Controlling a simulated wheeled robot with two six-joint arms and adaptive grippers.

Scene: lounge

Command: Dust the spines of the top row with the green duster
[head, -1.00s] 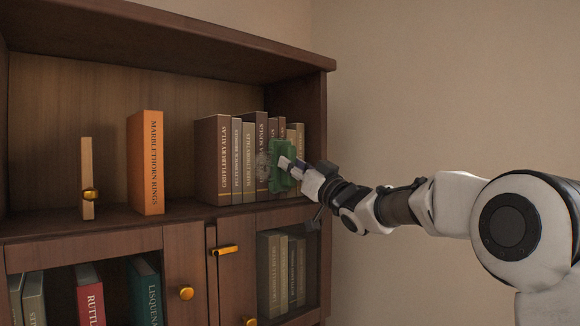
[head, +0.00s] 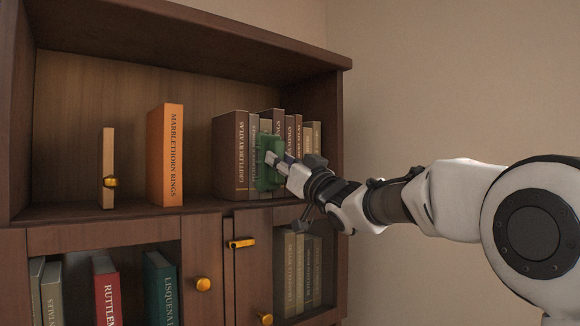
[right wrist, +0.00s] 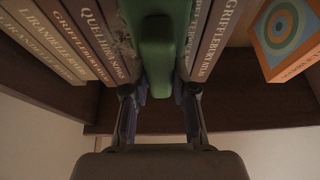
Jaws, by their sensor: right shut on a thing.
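My right gripper (head: 280,165) is shut on the green duster (head: 264,166) and holds it against or very near the spines in the upper shelf's book group. The brown Grifflebury Atlas (head: 230,155) stands at the left end of that group. Slim grey books and more brown ones stand to its right, partly hidden by the duster. In the right wrist view the duster (right wrist: 157,50) sits between my fingers, with a speckled grey patch (right wrist: 119,38) on a spine beside it. My left gripper is not in view.
An orange book (head: 166,155) and a thin tan upright piece (head: 108,165) with a brass knob stand apart at left on the upper shelf. The shelf's right side wall (head: 333,140) is close to my gripper. Cabinet doors with brass knobs (head: 203,284) lie below.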

